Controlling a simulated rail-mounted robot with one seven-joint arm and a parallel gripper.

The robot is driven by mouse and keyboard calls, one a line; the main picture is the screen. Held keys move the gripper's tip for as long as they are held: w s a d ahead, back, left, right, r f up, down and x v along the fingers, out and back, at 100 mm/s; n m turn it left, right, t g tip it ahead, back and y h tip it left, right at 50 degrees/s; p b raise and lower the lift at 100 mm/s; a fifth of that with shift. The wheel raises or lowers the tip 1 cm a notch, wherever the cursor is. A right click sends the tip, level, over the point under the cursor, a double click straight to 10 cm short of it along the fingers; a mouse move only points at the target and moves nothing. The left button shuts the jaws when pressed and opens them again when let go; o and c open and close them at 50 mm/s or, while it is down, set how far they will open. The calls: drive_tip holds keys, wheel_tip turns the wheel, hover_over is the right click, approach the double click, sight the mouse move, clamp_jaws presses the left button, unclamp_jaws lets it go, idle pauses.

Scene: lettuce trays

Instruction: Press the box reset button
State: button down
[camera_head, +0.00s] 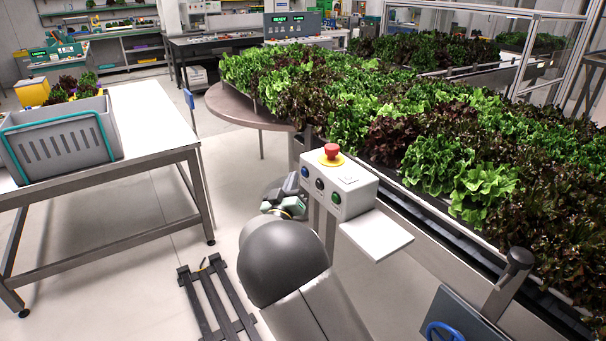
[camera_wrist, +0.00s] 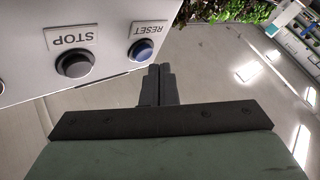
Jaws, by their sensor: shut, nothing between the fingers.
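The control box (camera_head: 345,180) is light grey, with a red mushroom button (camera_head: 332,151) on a yellow base on top. Its front face carries a blue button (camera_head: 305,172), a black button (camera_head: 320,184) and a green button (camera_head: 336,197). In the wrist view, the blue reset button (camera_wrist: 142,50) sits under an upside-down RESET label (camera_wrist: 150,28), and the black stop button (camera_wrist: 74,65) is to its left. My gripper (camera_wrist: 160,70) is shut and empty, its fingertips just right of and below the blue button in the picture. I see no contact; the exact gap is unclear.
A small white shelf (camera_head: 376,234) juts out beside the box. Lettuce trays fill the long bench (camera_head: 425,203) behind it. A white table (camera_head: 150,128) with a grey crate (camera_head: 62,138) stands left. A dark slatted frame (camera_head: 215,305) lies on the otherwise open floor.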

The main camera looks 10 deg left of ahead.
drive_tip(key=s+a, duration=0.1)
drive_tip(key=s+a+b, duration=0.1)
drive_tip(key=s+a, duration=0.1)
drive_tip(key=shift+s+a, duration=0.2)
drive_tip(key=shift+s, duration=0.1)
idle(0.3)
idle(0.5)
